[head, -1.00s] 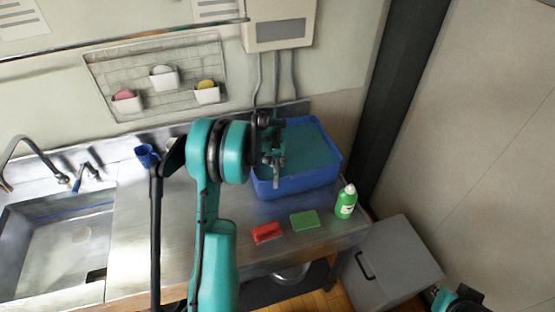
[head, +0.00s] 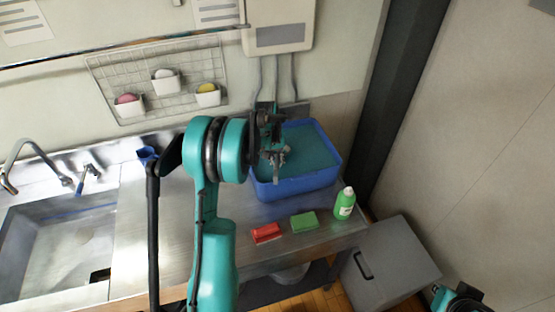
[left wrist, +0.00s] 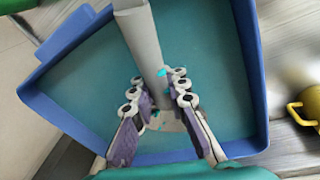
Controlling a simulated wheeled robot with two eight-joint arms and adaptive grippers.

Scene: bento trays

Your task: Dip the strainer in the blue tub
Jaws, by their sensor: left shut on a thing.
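The blue tub (head: 285,190) stands at the right end of the steel counter, filled with teal liquid (head: 312,150). My left gripper (head: 275,158) is over the tub's left part. In the left wrist view its fingers (left wrist: 157,82) are shut around a grey bar (left wrist: 138,32), which looks like the strainer's handle. The tub's rim (left wrist: 262,75) and liquid surround the fingers there. The strainer's bowl cannot be made out in either view. Whether it touches the liquid cannot be told. My right gripper's fingers do not show; only a teal and black part of that arm is at the bottom right.
A green bottle (head: 344,204), a green sponge (head: 304,222) and a red block (head: 266,233) are in front of the tub. A wall rack (head: 150,85) hangs behind. A yellow object (left wrist: 309,104) shows beside the tub.

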